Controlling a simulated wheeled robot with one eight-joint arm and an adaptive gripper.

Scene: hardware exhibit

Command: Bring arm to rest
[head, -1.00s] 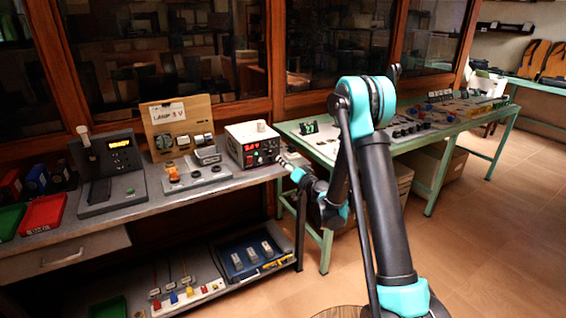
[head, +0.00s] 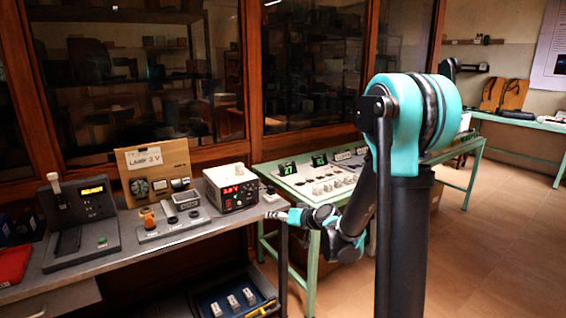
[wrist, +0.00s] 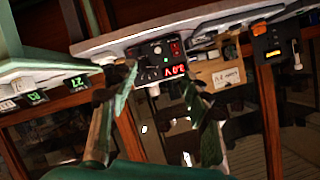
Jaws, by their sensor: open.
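My arm's dark links and teal joints fill the right middle of the head view. My gripper (head: 272,215) is small there, at the right end of the grey bench (head: 150,243), in front of and below the power supply box (head: 231,187) with a red display. I cannot tell from this view whether it touches the bench. In the wrist view the picture is tipped over, and my gripper (wrist: 160,98) shows two fingers spread apart with nothing held between them. The power supply (wrist: 160,60) shows beyond the fingers.
A cardboard sign (head: 155,168), a switch panel (head: 172,217) and a grey device with a lever (head: 80,215) stand on the bench. A green-framed table (head: 310,185) with displays stands behind my arm. Glass cabinets line the wall. Floor at right is clear.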

